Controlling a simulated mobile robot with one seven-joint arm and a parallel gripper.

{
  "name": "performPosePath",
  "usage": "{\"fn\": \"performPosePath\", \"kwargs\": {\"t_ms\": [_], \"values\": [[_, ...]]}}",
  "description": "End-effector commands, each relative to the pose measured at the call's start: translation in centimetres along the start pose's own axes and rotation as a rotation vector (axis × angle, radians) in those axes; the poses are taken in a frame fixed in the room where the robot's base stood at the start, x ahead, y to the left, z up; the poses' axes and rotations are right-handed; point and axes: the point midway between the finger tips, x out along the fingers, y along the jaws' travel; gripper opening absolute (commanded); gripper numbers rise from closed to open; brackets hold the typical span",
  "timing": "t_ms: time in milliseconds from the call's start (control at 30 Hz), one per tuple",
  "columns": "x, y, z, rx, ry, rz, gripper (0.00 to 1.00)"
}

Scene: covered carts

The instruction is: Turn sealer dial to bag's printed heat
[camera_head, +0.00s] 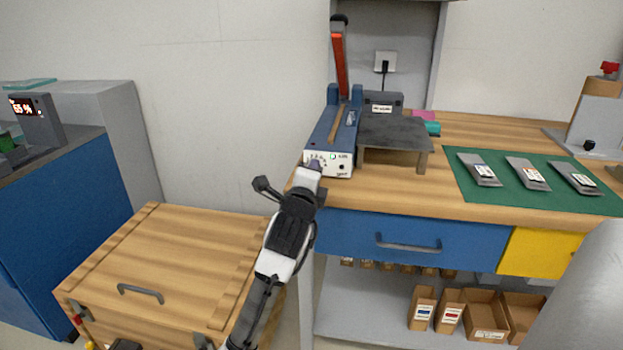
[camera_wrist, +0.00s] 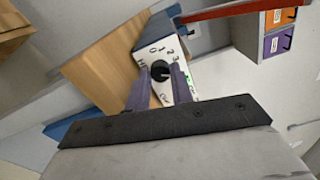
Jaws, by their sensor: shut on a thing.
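The blue bag sealer (camera_head: 331,139) stands on the wooden workbench at its left end, with its red-handled arm (camera_head: 340,65) raised.
A dark metal stand (camera_head: 395,132) is right of the sealer. A blue drawer (camera_head: 410,243) is under the bench top, with cardboard boxes (camera_head: 422,308) on the shelf below. A wooden-lidded cart (camera_head: 180,262) stands at lower left, beside my arm.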

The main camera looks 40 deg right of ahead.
Motion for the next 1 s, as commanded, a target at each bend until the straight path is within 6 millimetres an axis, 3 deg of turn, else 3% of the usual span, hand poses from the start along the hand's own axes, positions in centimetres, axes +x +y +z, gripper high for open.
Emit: {"fn": "performPosePath", "kwargs": {"t_ms": [667, 700, 867, 1000], "values": [[0.02, -0.02, -0.06, 0.063, 0.002, 0.000, 0.00], [0.02, -0.03, -0.06, 0.063, 0.002, 0.000, 0.25], [0.02, -0.02, -0.05, 0.063, 0.001, 0.000, 0.45], [0.03, 0.04, -0.04, 0.063, 0.001, 0.002, 0.45]]}}
